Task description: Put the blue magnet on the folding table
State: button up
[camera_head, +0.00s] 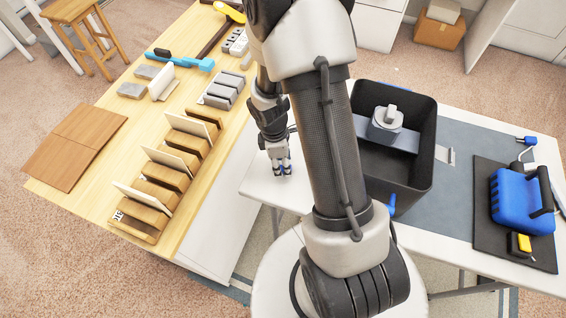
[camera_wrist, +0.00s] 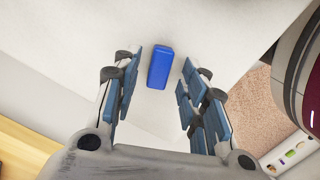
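The blue magnet (camera_wrist: 160,68) is a small upright-looking blue block in the wrist view, on or just over a white surface. The white folding table (camera_head: 256,186) stands at the middle and right of the head view; its bare left end is under my gripper (camera_head: 281,171). In the wrist view my gripper (camera_wrist: 160,92) has its two fingers spread, with clear gaps on both sides of the magnet. The magnet lies between and slightly beyond the fingertips, touching neither. In the head view I cannot tell the magnet from the blue finger pads.
A black bin (camera_head: 424,150) stands on the folding table right of my arm, with a grey object (camera_head: 386,124) in it. A blue tool (camera_head: 515,205) lies on a dark mat farther right. The wooden workbench (camera_head: 150,105) on the left holds racks and blocks.

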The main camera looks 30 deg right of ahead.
jog(key=s+a+r+m+t+p, duration=0.1)
jog(key=a+r+m+p, duration=0.1)
jog(key=r, duration=1)
jog(key=s+a+r+m+t+p, duration=0.1)
jog(key=a+r+m+p, duration=0.15)
jog(key=r, duration=1.05)
jog(key=s+a+r+m+t, duration=0.1)
jog(key=s+a+r+m, duration=0.2)
jog(key=s+r, duration=0.2)
jog(key=s+a+r+m+t+y, duration=0.1)
jog(key=s+a+r+m+t, duration=0.1)
jog(key=s+a+r+m, duration=0.1)
jog(key=shift+s+r+m+b, duration=0.4)
jog(key=shift+s+r+m, duration=0.35)
jog(key=shift+s+r, duration=0.8)
jog(key=shift+s+f, duration=0.3)
